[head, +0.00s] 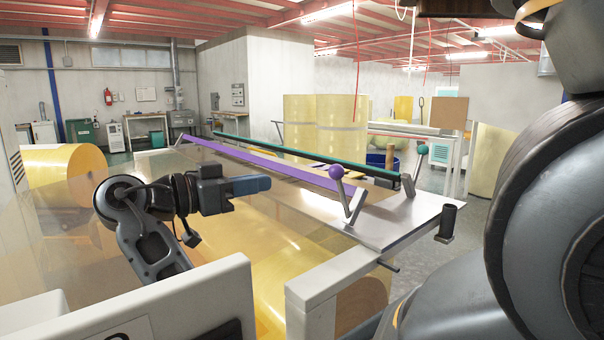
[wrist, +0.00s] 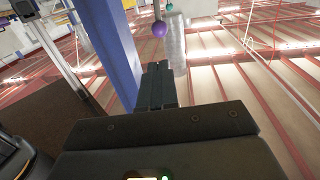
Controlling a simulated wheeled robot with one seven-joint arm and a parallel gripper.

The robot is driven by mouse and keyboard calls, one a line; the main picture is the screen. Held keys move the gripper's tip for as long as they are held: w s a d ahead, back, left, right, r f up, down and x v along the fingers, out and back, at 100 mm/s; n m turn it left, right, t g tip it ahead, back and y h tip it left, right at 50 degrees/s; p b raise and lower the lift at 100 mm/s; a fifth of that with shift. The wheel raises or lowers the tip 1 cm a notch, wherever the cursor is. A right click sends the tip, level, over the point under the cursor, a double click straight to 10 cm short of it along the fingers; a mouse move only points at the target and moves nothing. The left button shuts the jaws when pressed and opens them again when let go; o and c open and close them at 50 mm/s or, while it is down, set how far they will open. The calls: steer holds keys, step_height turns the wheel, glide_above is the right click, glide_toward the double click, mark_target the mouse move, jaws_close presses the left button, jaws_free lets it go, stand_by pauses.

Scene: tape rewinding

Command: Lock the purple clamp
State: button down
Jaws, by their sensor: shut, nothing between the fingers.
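The purple clamp (head: 275,165) is a long flat purple bar lying across the machine's metal table. Its lever handle stands up at its right end, with a purple ball knob (head: 336,172) on top. The knob also shows near the top of the wrist view (wrist: 159,29). My gripper (head: 268,183) is left of the knob and apart from it in the head view, pointing right. Its fingers (wrist: 158,75) are shut with nothing between them, and they point toward the knob from a distance.
A parallel green clamp (head: 300,158) lies behind the purple one, with a green ball knob (head: 422,150) on its raised lever. The metal table (head: 395,215) has a black cylinder (head: 447,221) at its right corner. Yellow film rolls (head: 65,170) and a white machine frame (head: 200,305) are nearby.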

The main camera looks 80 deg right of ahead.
mark_target(330, 171)
steer(key=shift+s, duration=0.1)
steer(key=p+x, duration=0.1)
steer(key=x, duration=1.3)
